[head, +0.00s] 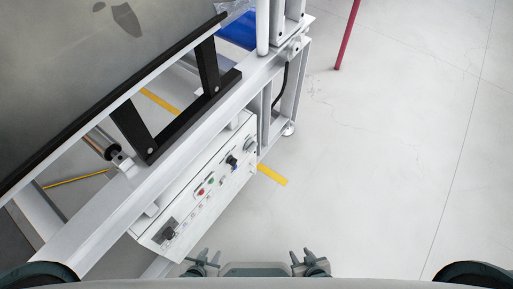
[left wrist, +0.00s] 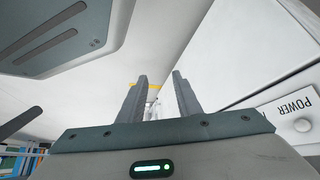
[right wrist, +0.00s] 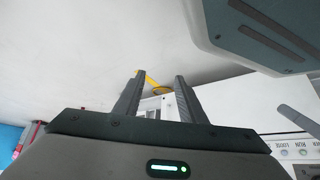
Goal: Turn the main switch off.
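The white control box (head: 195,195) is mounted on the side of the machine frame, with a row of controls on its face. A dark switch (head: 169,232) sits at its near end. A dark knob (head: 232,161) and a grey knob (head: 250,145) sit towards its far end. The labels are too small to tell which is the main switch. My left gripper (head: 209,256) is open and empty, just right of the box's near end; its fingers also show apart in the left wrist view (left wrist: 158,95). My right gripper (head: 309,256) is open and empty over the floor, further right.
Red and green buttons (head: 205,186) lie mid-panel. The machine's white frame (head: 95,215) and grey board (head: 90,50) fill the left. The floor (head: 400,150) at right is clear except for a red pole (head: 347,35).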

